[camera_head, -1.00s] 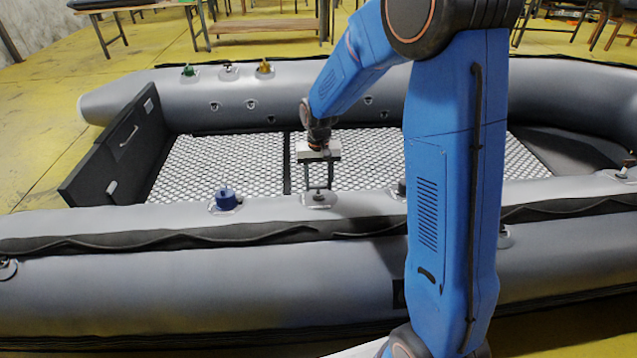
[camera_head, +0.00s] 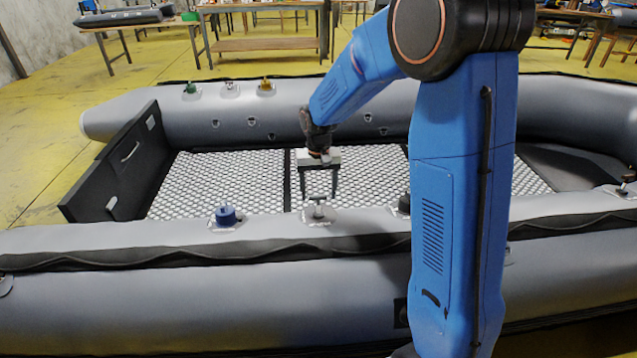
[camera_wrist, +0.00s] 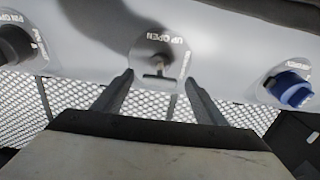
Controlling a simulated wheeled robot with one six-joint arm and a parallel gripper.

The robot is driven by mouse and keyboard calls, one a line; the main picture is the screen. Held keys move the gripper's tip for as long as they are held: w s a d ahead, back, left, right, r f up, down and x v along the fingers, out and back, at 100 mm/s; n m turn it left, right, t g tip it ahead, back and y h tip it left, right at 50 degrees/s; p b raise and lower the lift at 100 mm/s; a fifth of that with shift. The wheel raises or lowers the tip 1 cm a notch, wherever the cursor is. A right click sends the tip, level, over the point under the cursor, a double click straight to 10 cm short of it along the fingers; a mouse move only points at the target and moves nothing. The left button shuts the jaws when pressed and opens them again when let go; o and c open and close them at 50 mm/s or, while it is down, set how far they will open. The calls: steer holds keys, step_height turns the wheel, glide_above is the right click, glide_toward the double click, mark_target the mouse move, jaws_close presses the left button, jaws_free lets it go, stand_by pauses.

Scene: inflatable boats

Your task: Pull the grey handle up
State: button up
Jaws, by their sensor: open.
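The grey handle (camera_head: 318,207) is a small T-shaped pull on the near tube of the grey boat. Its crossbar stands up on a short stem over a pale plate. In the wrist view the grey handle (camera_wrist: 159,74) shows with its stem, next to the words "UP OPEN". My gripper (camera_head: 319,196) points down just behind the handle, on the boat's inner side. In the wrist view my gripper's fingertips (camera_wrist: 159,78) are apart, one to each side of the handle, with gaps between them and the crossbar. Nothing is held.
A blue knob (camera_head: 226,215) sits left of the handle, and a dark knob (camera_head: 404,204) sits to its right, partly behind my arm. Green (camera_head: 190,88) and yellow (camera_head: 266,85) valves are on the far tube. The mesh floor (camera_head: 225,182) inside the boat is clear.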

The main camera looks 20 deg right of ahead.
mark_target(319, 197)
step_height(319, 197, up, 17)
steer(key=shift+r, duration=0.15)
stand_by(0.4)
steer(key=s+d+r+n+t, duration=0.1)
steer(key=s+d+r, duration=0.1)
steer(key=s, duration=0.7)
steer(key=s+d+r+t, duration=0.1)
steer(key=s+d+r, duration=0.15)
steer(key=s, duration=0.65)
steer(key=s+d+f+t, duration=0.1)
steer(key=s+f, duration=0.1)
steer(key=s, duration=0.6)
steer(key=s+d+f+n+t, duration=0.1)
steer(key=s+f, duration=0.2)
steer(key=s, duration=0.6)
steer(key=shift+d+t, duration=0.2)
steer(key=shift+t, duration=0.2)
